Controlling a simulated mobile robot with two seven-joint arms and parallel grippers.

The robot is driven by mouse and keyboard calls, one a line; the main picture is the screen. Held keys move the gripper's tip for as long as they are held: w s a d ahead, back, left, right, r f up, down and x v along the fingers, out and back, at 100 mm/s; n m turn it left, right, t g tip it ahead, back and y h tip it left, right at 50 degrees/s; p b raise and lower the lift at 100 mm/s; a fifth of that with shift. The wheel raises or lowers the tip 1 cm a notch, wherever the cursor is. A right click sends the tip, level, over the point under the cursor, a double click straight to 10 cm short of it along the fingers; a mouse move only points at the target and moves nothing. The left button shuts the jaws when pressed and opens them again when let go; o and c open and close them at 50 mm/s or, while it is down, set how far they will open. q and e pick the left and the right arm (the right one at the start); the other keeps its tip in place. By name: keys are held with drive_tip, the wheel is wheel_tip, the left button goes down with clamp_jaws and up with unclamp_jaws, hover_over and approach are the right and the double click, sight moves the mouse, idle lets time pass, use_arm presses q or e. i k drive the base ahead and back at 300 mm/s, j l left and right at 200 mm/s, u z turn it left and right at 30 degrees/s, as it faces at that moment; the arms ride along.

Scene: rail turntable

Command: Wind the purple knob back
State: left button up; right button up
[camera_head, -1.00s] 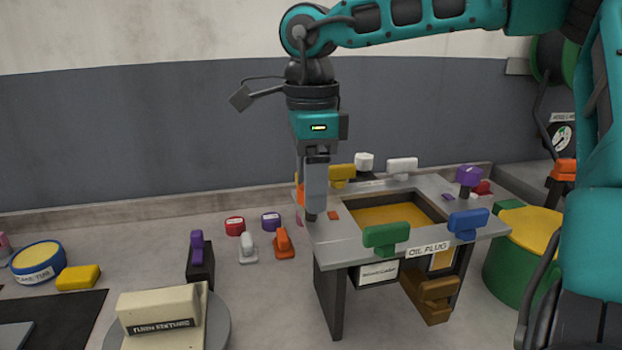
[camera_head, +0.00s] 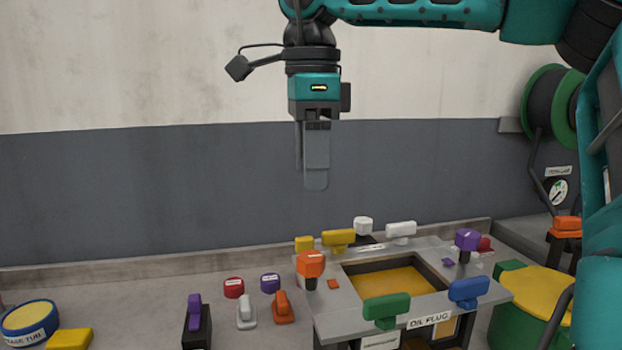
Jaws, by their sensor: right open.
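The purple knob (camera_head: 467,240) stands upright on a dark stem at the right rear part of a raised grey table (camera_head: 345,302). A small purple mark lies on the table beside it. My right gripper (camera_head: 316,186) hangs pointing down in front of the wall, above and to the left of the knob. It is open, seen edge-on, and holds nothing. It is clear of the table and touches no knob. My left gripper is out of view.
An orange knob (camera_head: 310,264) stands at the table's left; green (camera_head: 386,308) and blue (camera_head: 468,290) handles line its front. Yellow (camera_head: 338,238) and white (camera_head: 401,230) handles stand behind. A purple lever (camera_head: 194,312) is farther left. The air around my gripper is free.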

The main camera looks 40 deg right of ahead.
sight(468, 240)
drive_tip(key=k+j, duration=0.75)
drive_tip(key=j, duration=0.2)
